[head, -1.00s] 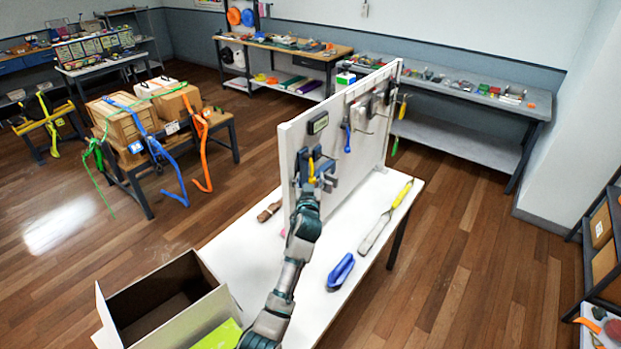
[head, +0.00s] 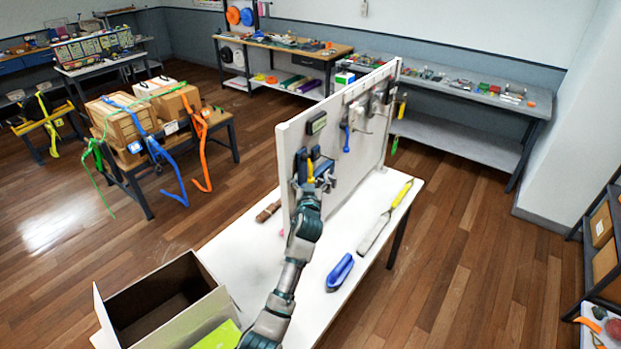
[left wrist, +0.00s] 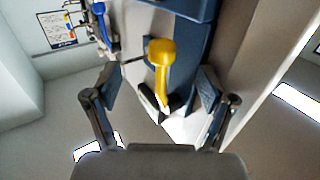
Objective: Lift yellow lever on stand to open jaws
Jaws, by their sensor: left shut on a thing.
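The yellow lever (head: 311,172) is on a dark blue-grey stand fixed near the left end of the upright white panel. In the left wrist view the lever (left wrist: 162,54) has a rounded yellow end and a narrow shank, in front of the stand's blue body (left wrist: 190,50). My left gripper (head: 316,184) is at the lever. The jaws of the stand are not clear. My right gripper is out of view.
The white panel (head: 358,140) stands on a white table (head: 318,300). A blue object (head: 340,271) and a yellow-handled tool (head: 385,218) lie right of my arm. An open box (head: 182,325) is at the lower left. Other tools hang farther along the panel.

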